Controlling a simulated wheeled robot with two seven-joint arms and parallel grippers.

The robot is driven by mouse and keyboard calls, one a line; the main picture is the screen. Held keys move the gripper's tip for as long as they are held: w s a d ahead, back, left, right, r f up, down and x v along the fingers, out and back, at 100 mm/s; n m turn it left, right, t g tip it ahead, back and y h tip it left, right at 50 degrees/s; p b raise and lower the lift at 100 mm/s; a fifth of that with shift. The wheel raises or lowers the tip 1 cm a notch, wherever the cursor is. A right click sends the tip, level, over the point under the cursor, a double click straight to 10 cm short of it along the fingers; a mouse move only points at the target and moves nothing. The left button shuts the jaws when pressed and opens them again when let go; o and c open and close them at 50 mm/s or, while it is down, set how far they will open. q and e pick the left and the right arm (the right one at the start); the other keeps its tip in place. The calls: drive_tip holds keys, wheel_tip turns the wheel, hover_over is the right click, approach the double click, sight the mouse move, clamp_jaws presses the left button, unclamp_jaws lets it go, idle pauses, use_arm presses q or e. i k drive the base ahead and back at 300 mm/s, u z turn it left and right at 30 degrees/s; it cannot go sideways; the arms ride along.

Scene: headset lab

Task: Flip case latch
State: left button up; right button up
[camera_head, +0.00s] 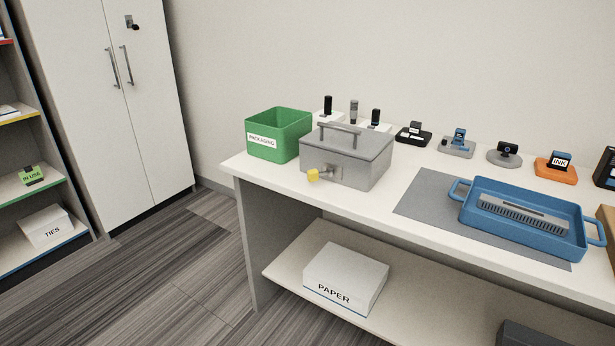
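A grey case (345,158) with a closed lid and a top handle stands on the white table, left of the middle. Its latch (322,174) is on the front face and has a yellow tip that sticks out to the left. Neither of my grippers shows in the head view, so nothing is seen touching the case or the latch.
A green PACKAGING bin (279,135) stands close behind the case at left. Small devices on stands line the back edge. A grey mat (424,200) and a blue tray (473,211) lie to the right. A PAPER box (346,279) is on the lower shelf.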

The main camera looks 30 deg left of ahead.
sight(313, 175)
drive_tip(key=k, duration=0.5)
drive_tip(key=u, duration=2.05)
drive_tip(key=i, duration=1.05)
drive_tip(key=z, duration=2)
